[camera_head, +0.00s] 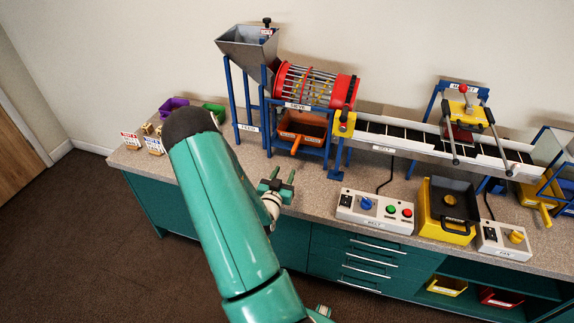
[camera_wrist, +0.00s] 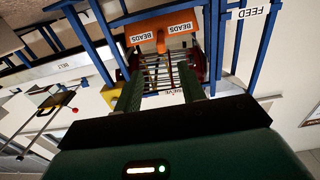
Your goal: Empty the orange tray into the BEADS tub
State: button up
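The orange tray (camera_head: 313,125) sits in the blue frame under the red sieve drum, with its handle sticking out to the front. In the wrist view the tray (camera_wrist: 150,19) shows at the top, with BEADS labels on it. My gripper (camera_head: 284,174) is open above the front part of the counter, in front of the tray and apart from it. In the wrist view my gripper's two fingers (camera_wrist: 161,75) stand apart with nothing held between them. The tray's contents are not clear. I cannot tell which container is the BEADS tub.
A purple tub (camera_head: 173,106) and a green tub (camera_head: 213,112) stand at the counter's left back. The sieve drum (camera_head: 315,86) and blue legs surround the tray.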

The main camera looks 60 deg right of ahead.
aim_at(292, 153)
jog(key=shift+w+d, duration=0.4)
jog(key=shift+d, duration=1.85)
jog(key=shift+w+d, duration=0.4)
jog(key=shift+d, duration=1.9)
jog(key=shift+w+d, duration=0.4)
jog(key=shift+d, duration=1.85)
grip_shut()
